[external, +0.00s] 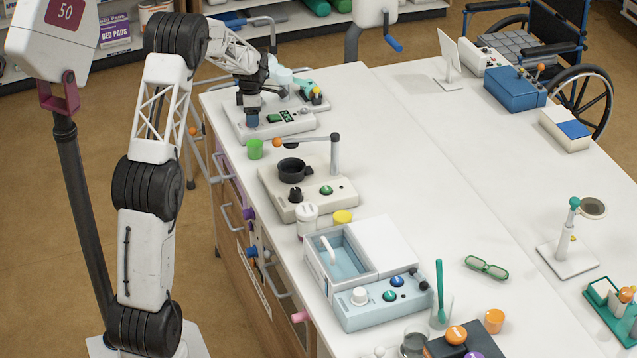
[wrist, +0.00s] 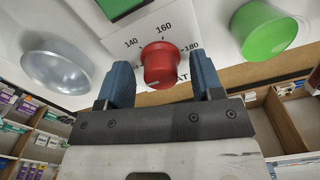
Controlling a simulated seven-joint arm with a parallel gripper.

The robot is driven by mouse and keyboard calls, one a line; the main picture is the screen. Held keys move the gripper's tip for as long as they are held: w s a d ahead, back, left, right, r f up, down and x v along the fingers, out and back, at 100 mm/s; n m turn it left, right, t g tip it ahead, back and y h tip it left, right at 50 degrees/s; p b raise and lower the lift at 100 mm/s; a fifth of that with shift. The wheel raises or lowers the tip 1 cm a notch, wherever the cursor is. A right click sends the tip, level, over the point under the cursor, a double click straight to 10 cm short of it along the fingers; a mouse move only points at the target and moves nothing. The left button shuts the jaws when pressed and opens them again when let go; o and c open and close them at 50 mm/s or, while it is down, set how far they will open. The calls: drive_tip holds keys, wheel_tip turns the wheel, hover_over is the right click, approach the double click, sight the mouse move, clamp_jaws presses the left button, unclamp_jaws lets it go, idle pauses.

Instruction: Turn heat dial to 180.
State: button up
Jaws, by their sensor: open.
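The heat dial is a red knob (wrist: 160,62) on a white panel in the wrist view. The numbers 140, 160 and 180 are printed around its upper side, and the label below it is partly hidden. A small pale mark shows low on the knob; I cannot tell which number the dial points to. My gripper (wrist: 163,78) is open, with one blue finger on each side of the knob; contact is not clear. In the external view my gripper (external: 252,120) points down at the front of the white device (external: 290,128) at the table's far left corner and hides the dial.
A green cup (external: 255,148) stands close to my gripper; it also shows in the wrist view (wrist: 264,30). A beige device (external: 325,207) with a black cup holder stands nearer. The table's middle is clear.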

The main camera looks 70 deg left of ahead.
drive_tip(key=shift+f, duration=0.35)
drive_tip(key=c, duration=0.9)
